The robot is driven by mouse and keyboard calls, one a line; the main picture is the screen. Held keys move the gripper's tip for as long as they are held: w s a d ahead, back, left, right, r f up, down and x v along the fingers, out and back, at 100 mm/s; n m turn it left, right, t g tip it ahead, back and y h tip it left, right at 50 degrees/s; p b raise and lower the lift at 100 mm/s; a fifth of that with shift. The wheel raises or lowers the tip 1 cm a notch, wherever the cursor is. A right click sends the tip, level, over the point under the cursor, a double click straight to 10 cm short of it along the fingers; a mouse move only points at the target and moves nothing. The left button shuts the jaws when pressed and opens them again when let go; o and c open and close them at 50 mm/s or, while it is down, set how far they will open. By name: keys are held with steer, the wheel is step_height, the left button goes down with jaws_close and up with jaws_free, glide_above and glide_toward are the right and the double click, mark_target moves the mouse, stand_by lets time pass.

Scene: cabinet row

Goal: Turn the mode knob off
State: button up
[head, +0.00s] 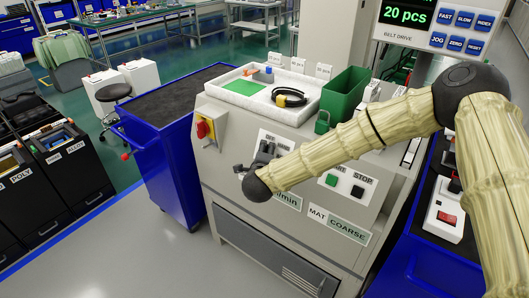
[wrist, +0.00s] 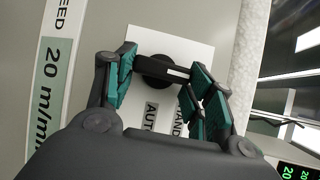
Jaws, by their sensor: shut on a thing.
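The black mode knob (wrist: 155,67) sits on a white label plate (wrist: 188,47) in the wrist view. Its bar handle lies across the picture, with a white mark near its right end. The words AUTO and HAND show on the plate below the knob; any other label there is hidden. My gripper (wrist: 163,78) is at the knob, with a teal-padded finger at each end of the bar, shut on it.
Right of my gripper are green START (head: 331,180) and black STOP (head: 357,191) buttons. A red switch on a yellow plate (head: 205,128) is at the panel's left. A white tray (head: 262,107) and green bin (head: 345,92) stand on top. A blue cart (head: 167,150) is at the left.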

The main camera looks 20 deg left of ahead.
steer(key=shift+r+n, duration=0.1)
steer(key=shift+n, duration=0.2)
stand_by(0.4)
steer(key=o, duration=1)
steer(key=v, duration=1.2)
